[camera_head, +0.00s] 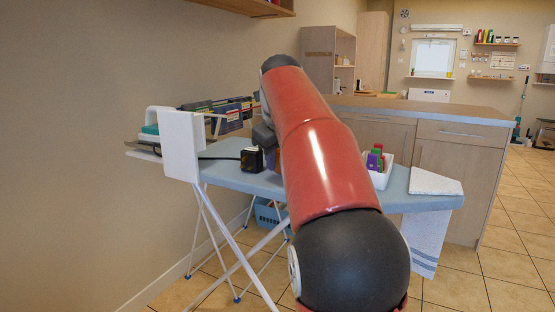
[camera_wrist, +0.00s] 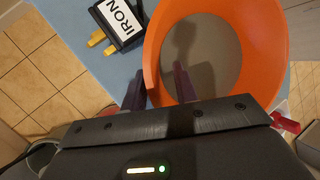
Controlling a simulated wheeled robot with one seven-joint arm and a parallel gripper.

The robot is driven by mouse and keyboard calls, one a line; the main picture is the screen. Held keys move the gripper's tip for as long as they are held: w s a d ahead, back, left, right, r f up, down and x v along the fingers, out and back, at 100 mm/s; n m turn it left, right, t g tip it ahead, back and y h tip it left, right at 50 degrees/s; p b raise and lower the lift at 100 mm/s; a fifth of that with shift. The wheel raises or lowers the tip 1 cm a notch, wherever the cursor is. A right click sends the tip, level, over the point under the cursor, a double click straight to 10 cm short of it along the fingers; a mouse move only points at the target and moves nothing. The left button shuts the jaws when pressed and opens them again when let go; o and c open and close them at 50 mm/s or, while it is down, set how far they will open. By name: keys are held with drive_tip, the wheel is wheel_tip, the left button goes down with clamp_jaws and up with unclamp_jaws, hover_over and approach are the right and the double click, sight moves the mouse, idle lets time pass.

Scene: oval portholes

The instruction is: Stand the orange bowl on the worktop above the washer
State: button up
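The orange bowl (camera_wrist: 154,45) shows large in the wrist view, seen from above, with its grey-brown inside bottom visible. It seems to rest on the blue ironing board (camera_wrist: 75,30); in the head view my arm hides it. My gripper (camera_wrist: 158,78) is at the bowl's near left wall, one dark finger outside and one inside. The fingers are apart with the orange wall between them, and a gap seems to show. I cannot make out a washer.
A black block labelled IRON (camera_wrist: 122,18) lies close left of the bowl; it also shows in the head view (camera_head: 252,159). A white bin (camera_head: 383,178) with coloured items, a folded cloth (camera_head: 434,182) and a white upright panel (camera_head: 182,145) are on the board.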

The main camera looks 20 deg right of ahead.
drive_tip(key=p+v, duration=0.2)
drive_tip(key=v, duration=0.9)
drive_tip(key=s+a+f+n, duration=0.3)
drive_tip(key=s+f+n, duration=0.3)
drive_tip(key=n, duration=0.3)
drive_tip(key=s+a+f+n+y, duration=0.1)
drive_tip(key=s+a+f+n, duration=0.3)
drive_tip(key=s+f+n, duration=0.2)
drive_tip(key=n, duration=0.2)
drive_tip(key=shift+s+f+n+y, duration=0.15)
drive_tip(key=shift+f+n+y, duration=0.15)
drive_tip(key=shift+n, duration=0.1)
drive_tip(key=shift+o, duration=0.4)
drive_tip(key=s+a+f+n, duration=0.2)
drive_tip(key=s+f+n, duration=0.4)
drive_tip(key=f+n, duration=0.1)
drive_tip(key=s+a+f+n, duration=0.2)
drive_tip(key=s+f+n, duration=0.3)
drive_tip(key=f+n, duration=0.2)
wheel_tip(320, 180, down, 3)
drive_tip(key=shift+s+a+r, duration=0.1)
drive_tip(key=shift+s+a, duration=0.2)
drive_tip(key=shift+s, duration=0.05)
drive_tip(key=shift+s+f, duration=0.15)
drive_tip(key=shift+f, duration=0.15)
